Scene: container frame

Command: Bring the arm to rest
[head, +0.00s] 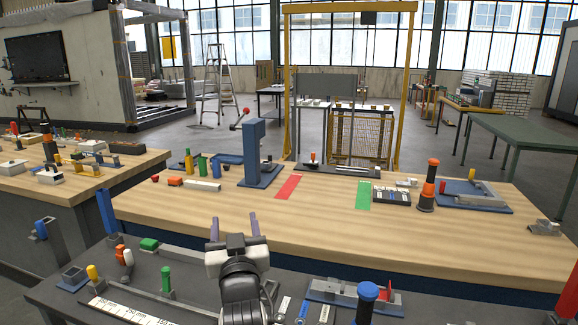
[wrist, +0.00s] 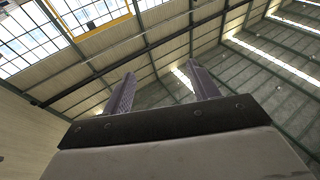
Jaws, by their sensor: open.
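My gripper (head: 234,227) shows at the lower middle of the head view, with its two purple-grey fingers apart and nothing between them. It is raised in front of the near edge of the wooden workbench (head: 330,225). In the wrist view my gripper (wrist: 158,92) points up toward the hall roof. Its fingers are spread and empty, and no object is near them. My forearm hides part of the dark near bench (head: 205,270).
On the wooden bench stand a blue column (head: 254,150), an orange and black post (head: 428,185), a red strip (head: 288,187) and a green strip (head: 363,195). The dark bench holds a blue-topped post (head: 367,300) and a ruler (head: 125,313). Bare wood lies beyond my gripper.

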